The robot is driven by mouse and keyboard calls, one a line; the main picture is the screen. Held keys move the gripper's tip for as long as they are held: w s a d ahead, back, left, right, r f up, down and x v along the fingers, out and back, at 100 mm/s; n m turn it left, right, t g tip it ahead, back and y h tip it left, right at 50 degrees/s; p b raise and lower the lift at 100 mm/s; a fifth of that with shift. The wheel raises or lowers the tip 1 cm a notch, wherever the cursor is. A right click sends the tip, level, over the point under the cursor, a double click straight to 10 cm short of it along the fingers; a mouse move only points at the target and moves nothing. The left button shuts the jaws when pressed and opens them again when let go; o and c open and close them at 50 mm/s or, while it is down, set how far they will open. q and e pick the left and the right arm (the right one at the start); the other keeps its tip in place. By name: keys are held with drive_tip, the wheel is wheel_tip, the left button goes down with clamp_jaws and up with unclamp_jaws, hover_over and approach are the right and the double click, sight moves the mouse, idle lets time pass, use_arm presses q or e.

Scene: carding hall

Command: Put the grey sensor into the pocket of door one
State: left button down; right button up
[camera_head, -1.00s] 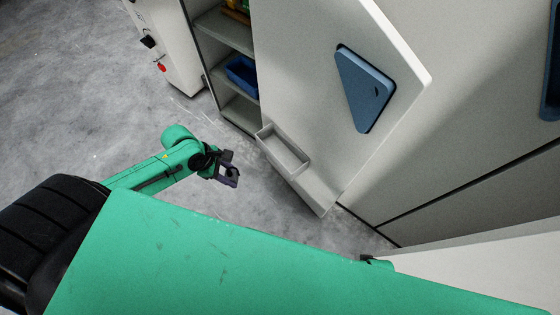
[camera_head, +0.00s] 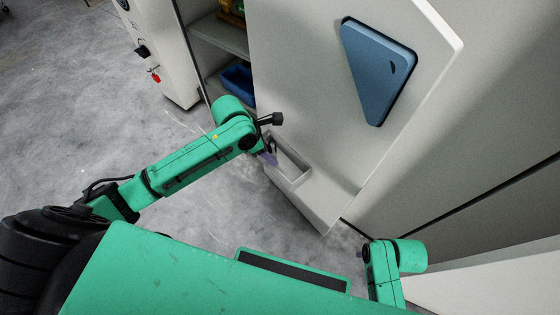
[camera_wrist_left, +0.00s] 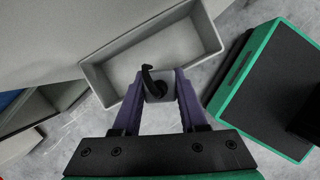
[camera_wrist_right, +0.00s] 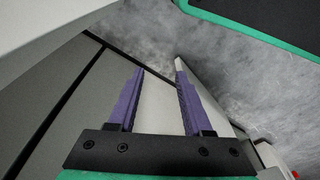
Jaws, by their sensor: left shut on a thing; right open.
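The grey sensor (camera_wrist_left: 168,92), a small block with a black curved cable on it, is between the purple fingertips of my left gripper (camera_wrist_left: 155,92), which is shut on it. In the left wrist view it lies in front of the pocket (camera_wrist_left: 205,28), a light grey open-topped box. I cannot tell whether it is above the rim or inside. In the head view my left gripper (camera_head: 269,157) is at the left end of the pocket (camera_head: 297,178) low on the open pale door (camera_head: 300,75); the sensor is not clear there. My right gripper (camera_wrist_right: 158,70) is open and empty.
A blue triangular panel (camera_head: 378,72) is on the door's upper part. Behind the door are cabinet shelves (camera_head: 222,36) with a blue bin (camera_head: 237,84). A white machine with a red knob (camera_head: 155,77) stands at the left. The grey floor (camera_head: 100,130) is clear.

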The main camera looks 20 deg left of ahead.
use_arm(q)
drive_tip(key=w+d+b, duration=0.1)
drive_tip(key=w+d, duration=0.1)
drive_tip(key=w, duration=0.1)
drive_tip(key=b, duration=0.2)
hover_over(284, 163)
drive_tip(key=s+a, duration=0.1)
drive_tip(key=f, duration=0.4)
drive_tip(key=shift+s+a+f, duration=0.15)
drive_tip(key=shift+a+f, duration=0.05)
wheel_tip(284, 163, down, 2)
drive_tip(key=shift+f+b, duration=0.2)
drive_tip(key=shift+b, duration=0.5)
drive_tip(key=shift+w+d+f, duration=0.1)
drive_tip(key=shift+w, duration=0.1)
drive_tip(key=c, duration=0.7)
unclamp_jaws()
drive_tip(key=shift+c, duration=0.2)
use_arm(e)
drive_tip(key=w+a+r+t+y, duration=0.1)
drive_tip(key=a+r+t, duration=0.1)
drive_tip(key=r, duration=0.5)
drive_tip(key=shift+w+a+n, duration=0.3)
drive_tip(key=shift+w+a, duration=0.1)
drive_tip(key=shift+a, duration=0.45)
